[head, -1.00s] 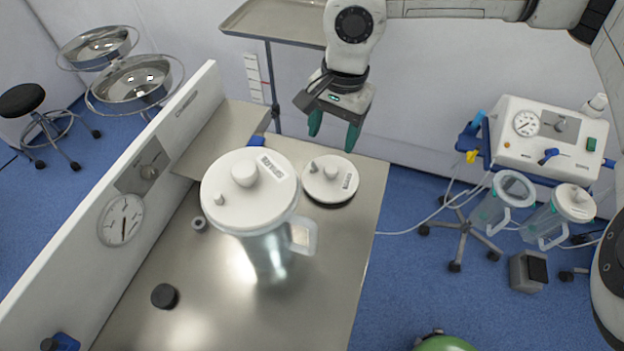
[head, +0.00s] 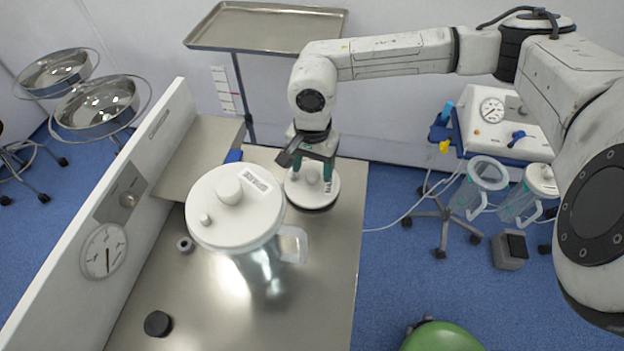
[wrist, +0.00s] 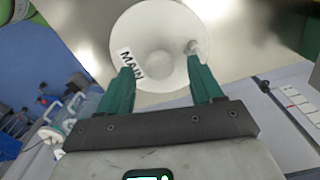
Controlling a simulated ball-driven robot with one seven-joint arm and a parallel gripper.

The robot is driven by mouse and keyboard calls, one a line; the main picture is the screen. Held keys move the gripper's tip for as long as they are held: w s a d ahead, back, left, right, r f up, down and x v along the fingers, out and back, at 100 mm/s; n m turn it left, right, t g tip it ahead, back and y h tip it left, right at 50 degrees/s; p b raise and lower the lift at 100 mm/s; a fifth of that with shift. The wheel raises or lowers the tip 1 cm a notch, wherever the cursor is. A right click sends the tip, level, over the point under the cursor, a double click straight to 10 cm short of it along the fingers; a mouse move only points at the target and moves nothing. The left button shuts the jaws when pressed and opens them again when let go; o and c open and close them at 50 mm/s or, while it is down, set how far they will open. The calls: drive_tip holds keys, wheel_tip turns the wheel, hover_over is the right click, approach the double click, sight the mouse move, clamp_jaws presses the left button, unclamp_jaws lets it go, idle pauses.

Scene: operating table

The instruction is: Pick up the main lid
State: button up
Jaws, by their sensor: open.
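The main lid (head: 312,197) is a round white lid with a small knob, on the metal table beside the tall jar. In the wrist view the lid (wrist: 170,25) shows a "MAIN" label, a central knob and a small side port. My gripper (head: 313,172) is over the lid, its green fingers pointing down. In the wrist view my gripper (wrist: 160,74) is open, with the fingers apart on either side of the knob in the picture. I cannot tell whether the fingertips touch the lid. Nothing is held.
A tall clear jar (head: 292,243) with a larger white lid (head: 235,208) stands close left of the main lid. A panel with a gauge (head: 103,251) borders the left.

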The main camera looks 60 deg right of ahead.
drive_tip(key=shift+f, duration=0.6)
drive_tip(key=shift+c, duration=0.4)
clamp_jaws()
